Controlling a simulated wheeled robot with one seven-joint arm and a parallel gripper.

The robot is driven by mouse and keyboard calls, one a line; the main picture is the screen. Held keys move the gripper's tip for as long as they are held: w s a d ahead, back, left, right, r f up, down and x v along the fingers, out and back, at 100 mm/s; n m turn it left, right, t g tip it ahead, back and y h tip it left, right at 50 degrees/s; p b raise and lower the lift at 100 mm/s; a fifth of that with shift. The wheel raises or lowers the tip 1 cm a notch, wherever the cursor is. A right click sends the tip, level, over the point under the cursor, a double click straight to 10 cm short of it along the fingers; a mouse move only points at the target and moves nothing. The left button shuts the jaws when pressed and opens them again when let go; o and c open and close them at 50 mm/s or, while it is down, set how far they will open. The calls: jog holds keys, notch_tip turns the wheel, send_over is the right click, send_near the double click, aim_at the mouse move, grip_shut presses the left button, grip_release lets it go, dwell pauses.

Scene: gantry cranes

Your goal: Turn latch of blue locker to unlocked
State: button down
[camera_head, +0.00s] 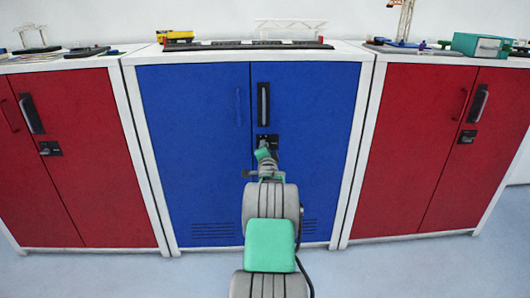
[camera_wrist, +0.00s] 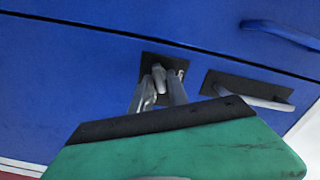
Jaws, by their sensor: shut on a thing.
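The blue locker (camera_head: 190,110) stands in the middle of the head view, with both doors closed. Its latch sits on a black plate (camera_head: 274,140) below the black door handle (camera_head: 263,104). In the wrist view the latch knob (camera_wrist: 159,76) shows grey against its dark plate (camera_wrist: 150,60). My gripper (camera_wrist: 160,82) reaches the plate, and its two fingers are shut on the latch knob. In the head view my gripper (camera_head: 263,150) covers the lower left part of the plate. The exact angle of the latch is hard to tell.
Red lockers stand close on the left (camera_head: 90,160) and right (camera_head: 420,130). A yellow model (camera_head: 175,36) and a white gantry model (camera_head: 290,26) are on top of the blue locker. The blue handle (camera_wrist: 280,36) and black door handle (camera_wrist: 245,92) lie near my gripper. Floor in front is clear.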

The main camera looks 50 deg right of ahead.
jog(key=m+b, duration=0.1)
jog(key=m, duration=0.3)
jog(key=shift+m, duration=0.4)
jog(key=shift+b, duration=0.3)
jog(key=c, duration=1.5)
grip_release()
jog(key=p+v, duration=0.2)
jog(key=v, duration=0.5)
jog(key=shift+s+a, duration=0.25)
